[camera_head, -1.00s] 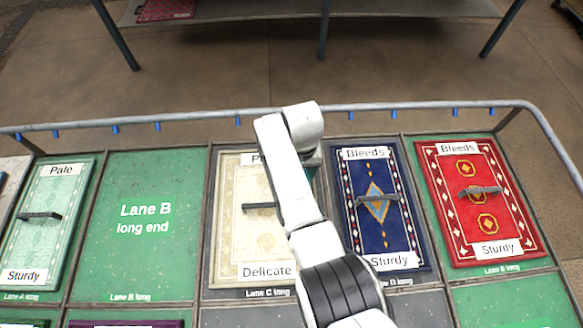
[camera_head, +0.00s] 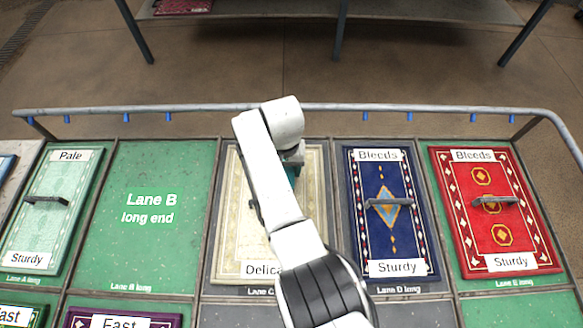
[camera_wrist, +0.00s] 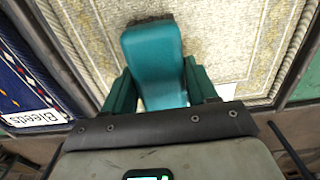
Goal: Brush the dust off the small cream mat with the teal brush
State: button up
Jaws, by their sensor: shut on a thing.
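The small cream mat (camera_head: 312,225) lies in Lane C, with a patterned border and a label reading "Delica…", partly covered by my arm. In the wrist view the cream mat (camera_wrist: 235,45) fills most of the background, with grey speckling on its surface. The teal brush (camera_wrist: 152,55) is between the fingers of my gripper (camera_wrist: 158,92), which is shut on it. In the head view my arm hides most of the gripper, and a bit of teal (camera_head: 293,171) shows above the mat's upper right part. I cannot tell whether the brush touches the mat.
A blue mat (camera_head: 375,245) lies to the right in Lane D, and a red mat (camera_head: 525,235) beyond it. A pale green mat (camera_head: 45,225) lies at left. Lane B (camera_head: 150,250) is bare. A grey rail (camera_head: 200,108) runs along the far edge.

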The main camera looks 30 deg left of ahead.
jog(key=shift+s, duration=0.1)
notch_tip(320, 180, up, 5)
jog(key=p, duration=0.4)
jog(key=shift+f, duration=0.15)
jog(key=shift+r+p, duration=0.4)
jog(key=shift+r, duration=0.25)
